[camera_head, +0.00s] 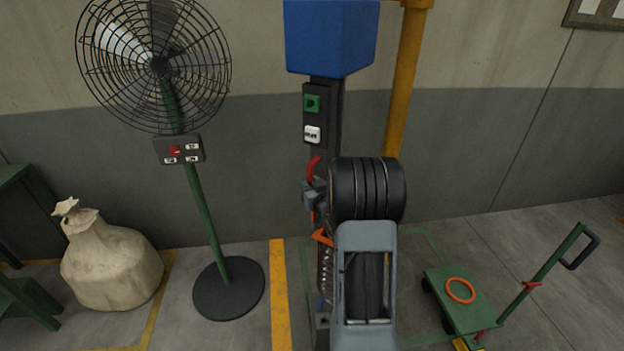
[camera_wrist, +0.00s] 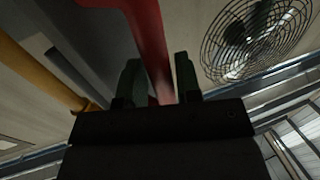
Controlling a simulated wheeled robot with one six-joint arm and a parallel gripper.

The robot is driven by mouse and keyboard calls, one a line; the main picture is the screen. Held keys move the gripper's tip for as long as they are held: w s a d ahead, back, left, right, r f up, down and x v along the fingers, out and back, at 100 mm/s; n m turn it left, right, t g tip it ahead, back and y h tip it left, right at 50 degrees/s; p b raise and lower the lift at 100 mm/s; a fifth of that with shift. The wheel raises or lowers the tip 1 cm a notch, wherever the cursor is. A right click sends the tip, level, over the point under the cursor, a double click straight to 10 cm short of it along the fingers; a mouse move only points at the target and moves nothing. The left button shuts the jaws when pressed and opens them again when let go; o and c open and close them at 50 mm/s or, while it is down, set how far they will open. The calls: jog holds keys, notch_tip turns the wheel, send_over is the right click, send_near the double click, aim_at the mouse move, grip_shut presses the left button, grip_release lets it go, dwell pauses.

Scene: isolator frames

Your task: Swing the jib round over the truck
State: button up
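A red bar (camera_wrist: 150,40) runs between the two green fingers of my gripper (camera_wrist: 160,80) in the wrist view, close to both. I cannot tell whether they press on it. In the head view a short red handle (camera_head: 312,166) shows at my gripper (camera_head: 311,184), below a blue box (camera_head: 330,38) on a dark upright with a green and a white button. A yellow post (camera_head: 405,80) stands behind, its top cut off. I cannot make out the jib's full arm. The low green truck (camera_head: 463,300) with an orange ring on its deck stands at the lower right.
A caged fan (camera_head: 157,68) on a green stand, with a round black base (camera_head: 229,288), is on the left. A tied sack (camera_head: 108,262) sits on the floor beside it. A green frame (camera_head: 22,295) is at the left edge.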

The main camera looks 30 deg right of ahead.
jog(key=shift+w+d, duration=0.1)
jog(key=shift+w, duration=0.75)
jog(key=shift+c, duration=0.2)
grip_shut()
